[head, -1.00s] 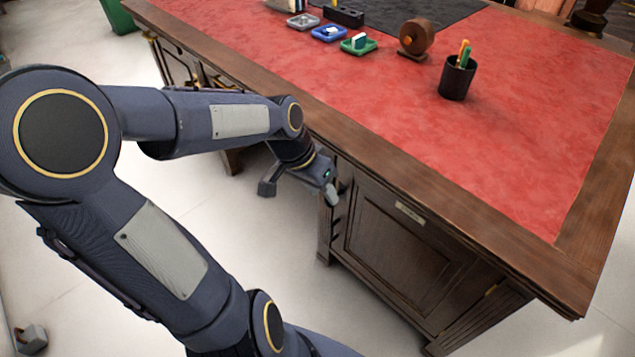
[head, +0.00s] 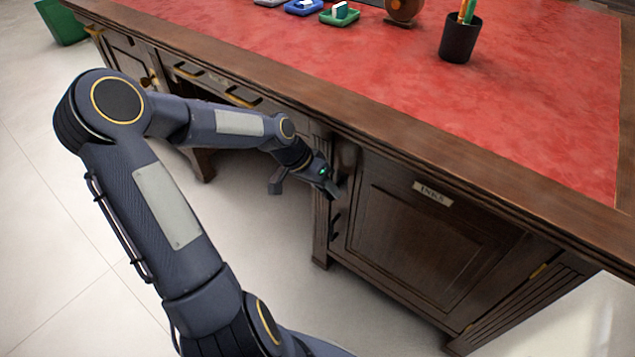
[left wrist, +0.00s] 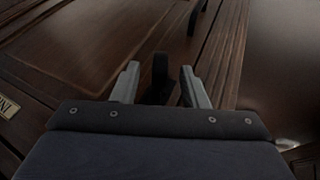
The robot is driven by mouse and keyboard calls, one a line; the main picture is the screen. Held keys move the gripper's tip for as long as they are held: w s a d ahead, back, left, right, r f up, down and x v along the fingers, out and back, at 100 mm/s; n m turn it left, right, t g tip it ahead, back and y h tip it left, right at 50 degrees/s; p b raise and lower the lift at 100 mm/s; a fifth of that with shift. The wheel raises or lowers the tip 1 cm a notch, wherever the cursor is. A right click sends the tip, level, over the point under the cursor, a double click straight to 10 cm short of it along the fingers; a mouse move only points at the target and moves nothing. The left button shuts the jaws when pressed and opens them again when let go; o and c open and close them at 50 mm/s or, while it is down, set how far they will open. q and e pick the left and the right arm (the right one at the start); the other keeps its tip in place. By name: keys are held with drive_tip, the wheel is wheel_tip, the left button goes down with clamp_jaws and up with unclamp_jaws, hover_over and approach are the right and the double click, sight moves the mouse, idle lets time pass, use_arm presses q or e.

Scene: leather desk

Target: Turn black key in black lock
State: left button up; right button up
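My left gripper (head: 333,188) is at the upper left edge of the desk's cabinet door, close to the wood. In the left wrist view its two grey fingers (left wrist: 160,84) stand apart. A black upright piece, which looks like the black key (left wrist: 159,70), is between them, with a gap showing on each side. The black lock cannot be made out; the gripper and the dark wood hide that spot. Another black piece (left wrist: 194,18) sticks out farther along the wood in the left wrist view. My right gripper is not in view.
The cabinet door (head: 420,245) bears a label plate (head: 433,193). The desk's wooden edge (head: 400,130) overhangs the gripper. A black pen cup (head: 460,40) and small trays (head: 340,14) stand on the red top. The floor (head: 60,250) at left is clear.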

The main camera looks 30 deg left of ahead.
use_arm(q)
drive_tip(key=shift+w+d+f, duration=0.2)
drive_tip(key=shift+d+f, duration=0.05)
drive_tip(key=shift+f, duration=0.2)
clamp_jaws()
